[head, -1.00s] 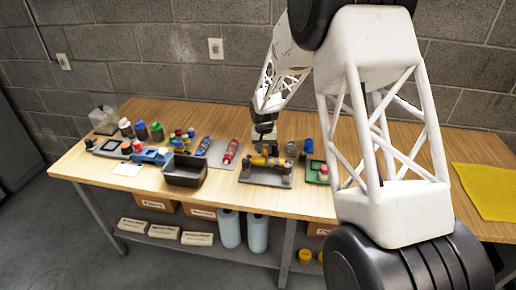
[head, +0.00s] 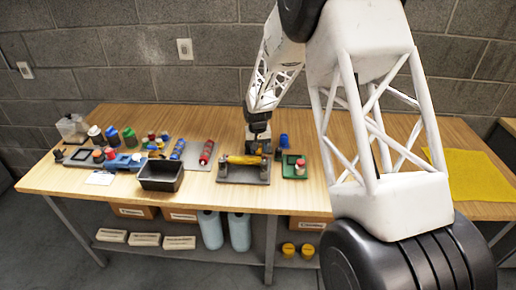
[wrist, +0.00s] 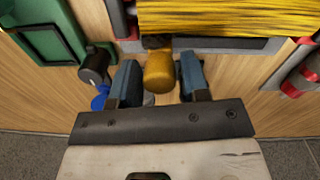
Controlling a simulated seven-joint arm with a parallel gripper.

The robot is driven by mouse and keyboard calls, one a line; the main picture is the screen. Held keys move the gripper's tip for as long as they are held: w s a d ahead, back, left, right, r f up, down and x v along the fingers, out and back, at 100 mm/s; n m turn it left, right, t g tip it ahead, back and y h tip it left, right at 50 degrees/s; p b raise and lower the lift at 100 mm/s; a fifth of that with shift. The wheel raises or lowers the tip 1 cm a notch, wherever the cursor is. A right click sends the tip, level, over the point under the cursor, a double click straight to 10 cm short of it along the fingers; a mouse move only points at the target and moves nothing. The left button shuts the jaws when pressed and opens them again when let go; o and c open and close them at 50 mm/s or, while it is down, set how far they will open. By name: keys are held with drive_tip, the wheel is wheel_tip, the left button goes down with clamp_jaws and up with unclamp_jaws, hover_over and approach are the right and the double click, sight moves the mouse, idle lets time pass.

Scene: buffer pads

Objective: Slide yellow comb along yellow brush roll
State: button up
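The yellow brush roll (head: 243,160) lies across a grey stand on the table. Its bristled side fills the top of the wrist view (wrist: 225,18). My gripper (wrist: 158,76) is behind the roll in the head view, near its right part. The comb is hidden in the head view.
A green tray (head: 287,171) and a blue-capped item (head: 283,142) stand right of the roll. A black bin (head: 161,187) and a red bottle (head: 206,153) are to the left. A yellow cloth (head: 475,178) lies at the right. A dark cylinder (wrist: 95,66) is close to the left finger.

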drive_tip(key=shift+a+r, duration=0.15)
drive_tip(key=shift+r, duration=3.8)
drive_tip(key=shift+s+d+r, duration=0.2)
drive_tip(key=shift+d+r, duration=0.05)
drive_tip(key=shift+r, duration=0.05)
drive_tip(key=s+d+r+m+t, duration=0.1)
drive_tip(key=s+d+r, duration=0.75)
drive_tip(key=s, duration=0.25)
drive_tip(key=s+d+r, duration=0.7)
drive_tip(key=s+r, duration=0.3)
drive_tip(key=s+d, duration=0.3)
drive_tip(key=s, duration=0.6)
drive_tip(key=s+d+t, duration=0.1)
drive_tip(key=s+d, duration=0.2)
drive_tip(key=s, duration=0.7)
drive_tip(key=s+d+r+m, duration=0.1)
drive_tip(key=s+d, duration=0.2)
drive_tip(key=s, duration=0.7)
drive_tip(key=shift+s+t, duration=0.15)
drive_tip(key=shift+t, duration=0.15)
